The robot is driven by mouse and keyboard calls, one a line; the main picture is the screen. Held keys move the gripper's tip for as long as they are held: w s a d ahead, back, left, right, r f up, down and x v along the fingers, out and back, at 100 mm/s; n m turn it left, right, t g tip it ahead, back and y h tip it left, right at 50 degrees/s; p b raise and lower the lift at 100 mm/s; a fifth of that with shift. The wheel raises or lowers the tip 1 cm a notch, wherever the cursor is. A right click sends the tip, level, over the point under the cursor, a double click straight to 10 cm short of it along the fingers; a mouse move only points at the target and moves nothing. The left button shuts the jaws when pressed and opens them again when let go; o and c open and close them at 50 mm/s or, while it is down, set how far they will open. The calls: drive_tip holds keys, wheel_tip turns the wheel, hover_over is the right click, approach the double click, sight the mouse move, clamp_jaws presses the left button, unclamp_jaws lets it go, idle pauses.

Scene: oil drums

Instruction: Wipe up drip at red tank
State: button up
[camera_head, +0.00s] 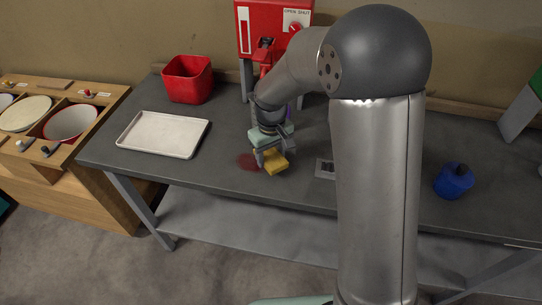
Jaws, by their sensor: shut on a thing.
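The red tank (273,22) stands at the back of the grey table, partly hidden by my arm. A dark red drip stain (248,161) lies on the tabletop in front of it. My gripper (270,158) points down, shut on a yellow sponge-like block (275,166). The block is just right of the stain, at or close to the tabletop; I cannot tell if it touches. Part of the stain may be hidden behind the gripper and block.
A white tray (163,134) lies left on the grey table (225,177). A red bin (188,79) stands behind it. A blue jar (454,181) is at the right, and a dark card (325,168) lies near the middle. A wooden unit with bowls (50,125) stands at far left.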

sight(272, 155)
drive_tip(key=shift+r+p, duration=1.4)
drive_tip(key=shift+r, duration=1.1)
